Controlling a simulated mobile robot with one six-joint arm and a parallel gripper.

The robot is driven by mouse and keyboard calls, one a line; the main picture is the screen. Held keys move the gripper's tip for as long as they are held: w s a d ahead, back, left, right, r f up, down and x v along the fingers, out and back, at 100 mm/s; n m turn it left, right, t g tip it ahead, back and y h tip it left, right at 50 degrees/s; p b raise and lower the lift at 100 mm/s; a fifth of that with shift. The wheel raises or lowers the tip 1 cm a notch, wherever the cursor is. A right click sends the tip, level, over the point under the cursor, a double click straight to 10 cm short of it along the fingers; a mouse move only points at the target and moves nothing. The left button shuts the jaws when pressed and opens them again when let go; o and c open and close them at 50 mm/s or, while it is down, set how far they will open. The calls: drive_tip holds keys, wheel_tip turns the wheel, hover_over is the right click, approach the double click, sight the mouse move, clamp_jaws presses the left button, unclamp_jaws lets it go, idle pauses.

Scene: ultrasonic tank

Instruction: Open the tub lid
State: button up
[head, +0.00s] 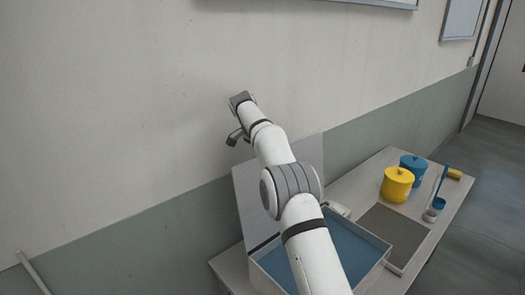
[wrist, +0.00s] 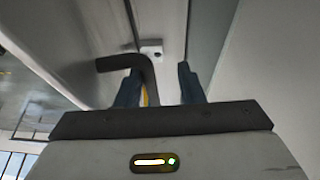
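The tub (head: 377,262) is an open-topped, pale rectangular basin with a blue inside, below my arm. A flat pale panel, seemingly its lid (head: 250,208), stands raised on its wall side, tilted up; my arm hides part of both. My gripper (head: 238,136) is up by the wall, above the panel's top edge in the picture. In the wrist view its two dark blue fingers (wrist: 159,88) are apart. A dark bent bar (wrist: 125,63) shows beside the left finger, partly across the gap; I cannot tell what it belongs to or whether it touches.
A yellow lidded pot (head: 397,185) and a blue lidded pot (head: 413,167) stand at the bench's far end. A blue-ended tool (head: 439,203) and a yellow item (head: 454,174) are beside them. A dark flat panel (head: 392,235) lies right of the tub. The wall is close behind.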

drive_tip(key=v, duration=0.7)
drive_tip(key=shift+s+r, duration=0.1)
drive_tip(key=shift+r, duration=0.05)
